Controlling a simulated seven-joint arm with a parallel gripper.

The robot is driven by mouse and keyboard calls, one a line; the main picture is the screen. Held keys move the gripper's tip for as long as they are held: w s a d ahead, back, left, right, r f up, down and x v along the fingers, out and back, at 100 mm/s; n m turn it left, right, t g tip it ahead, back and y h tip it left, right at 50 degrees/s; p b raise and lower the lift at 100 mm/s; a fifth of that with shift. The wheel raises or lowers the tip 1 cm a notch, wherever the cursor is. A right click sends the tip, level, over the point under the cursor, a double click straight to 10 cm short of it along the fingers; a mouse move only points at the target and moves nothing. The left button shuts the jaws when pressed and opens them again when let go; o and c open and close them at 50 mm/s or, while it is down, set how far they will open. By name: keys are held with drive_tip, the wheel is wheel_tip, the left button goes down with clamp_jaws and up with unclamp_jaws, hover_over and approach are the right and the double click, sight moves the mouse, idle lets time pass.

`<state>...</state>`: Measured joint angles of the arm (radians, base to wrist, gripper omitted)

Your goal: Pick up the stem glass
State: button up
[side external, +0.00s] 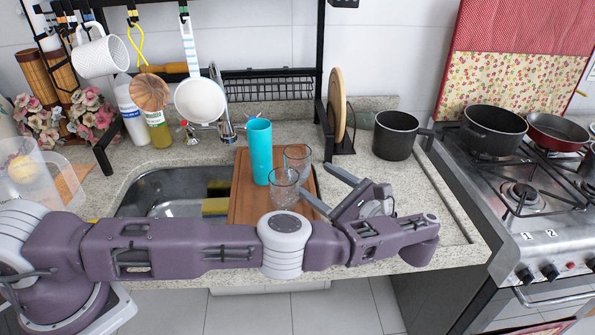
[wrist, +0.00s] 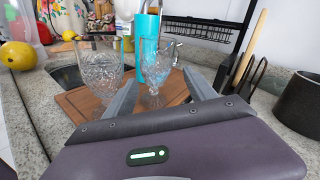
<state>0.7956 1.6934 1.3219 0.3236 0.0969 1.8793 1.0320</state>
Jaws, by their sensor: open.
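Two clear patterned glasses stand upright on the wooden board. One stem glass (wrist: 155,66), with its stem and foot visible, lines up with the gap between my fingers in the wrist view; in the side view it is the rear glass (side external: 298,157). The other glass (wrist: 95,72) is left of my fingers in the wrist view and is the front one (side external: 284,190) in the side view; its lower part is hard to make out. My gripper (side external: 316,181) is open and empty at the board's right edge, and its fingers show in the wrist view (wrist: 161,78).
A turquoise cup (side external: 259,150) stands close behind the glasses on the wooden board (side external: 243,195). The sink (side external: 160,185) is left of the board. A round board in a black stand (side external: 340,105) and a dark pot (side external: 395,137) stand to the right. A mug and pan hang above.

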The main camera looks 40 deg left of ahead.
drive_tip(key=shift+s+a+f, duration=0.1)
drive_tip(key=shift+f, duration=0.2)
drive_tip(key=shift+w+a, duration=0.15)
drive_tip(key=shift+a, duration=1)
drive_tip(key=shift+w+a, duration=0.2)
drive_tip(key=shift+a, duration=0.95)
drive_tip(key=shift+w+a, duration=0.15)
drive_tip(key=shift+a, duration=1)
drive_tip(key=c, duration=1.3)
